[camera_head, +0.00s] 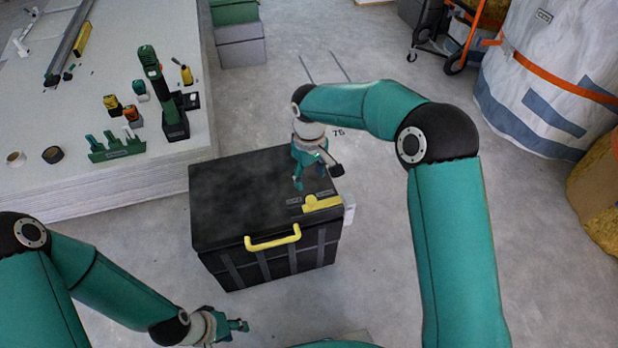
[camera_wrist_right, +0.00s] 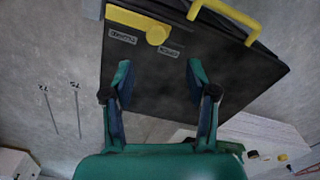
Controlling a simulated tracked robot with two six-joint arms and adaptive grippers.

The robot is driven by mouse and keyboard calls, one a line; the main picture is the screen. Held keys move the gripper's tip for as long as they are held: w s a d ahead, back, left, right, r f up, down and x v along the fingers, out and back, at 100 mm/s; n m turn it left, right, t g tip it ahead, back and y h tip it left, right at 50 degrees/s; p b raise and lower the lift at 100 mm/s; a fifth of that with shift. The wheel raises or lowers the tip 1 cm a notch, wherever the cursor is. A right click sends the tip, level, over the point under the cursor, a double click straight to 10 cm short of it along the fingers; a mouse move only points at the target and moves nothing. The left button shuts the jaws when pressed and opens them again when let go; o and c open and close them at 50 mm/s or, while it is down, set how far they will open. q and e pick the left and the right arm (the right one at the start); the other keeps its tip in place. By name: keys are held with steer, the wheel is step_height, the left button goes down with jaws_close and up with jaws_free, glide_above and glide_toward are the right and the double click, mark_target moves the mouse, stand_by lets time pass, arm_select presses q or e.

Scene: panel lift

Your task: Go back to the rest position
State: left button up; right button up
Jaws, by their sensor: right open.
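A black box (camera_head: 250,195) with a yellow handle (camera_head: 272,238) stands on the floor in the middle of the head view. My right gripper (camera_head: 298,183) is over the box's lid, behind the yellow latch (camera_head: 322,202). In the right wrist view my right gripper (camera_wrist_right: 157,75) has its fingers spread, with nothing between them. That view also shows the box's dark lid (camera_wrist_right: 155,85), the latch (camera_wrist_right: 150,30) and two small labels. I cannot tell whether the fingers touch the lid. My left gripper (camera_head: 238,326) is low in the head view, in front of the box and apart from it; its jaw opening is unclear.
A stack of pale panels (camera_head: 100,190) at the left carries tools, tape rolls and a green drill-like tool (camera_head: 165,95). Green-grey cases (camera_head: 238,35) stand behind. A large white bag (camera_head: 545,80) and an orange hand truck (camera_head: 465,45) are at the back right. Floor right of the box is clear.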

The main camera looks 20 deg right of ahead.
stand_by(0.3)
steer(key=s+d+f+m+g+y, duration=0.1)
steer(key=s+d+f+g, duration=0.25)
steer(key=s+f, duration=0.75)
steer(key=s+a+f+m+t+y, duration=0.1)
steer(key=s+a+f+m+y, duration=0.2)
steer(key=s, duration=0.6)
steer(key=s+a+f+m+t, duration=0.2)
steer(key=s+f, duration=0.3)
steer(key=s, duration=0.5)
steer(key=w+r+t+p, duration=0.1)
steer(key=w+r+p, duration=0.2)
steer(key=r+p, duration=2.1)
steer(key=shift+w+m, duration=0.15)
steer(key=shift+m, duration=0.25)
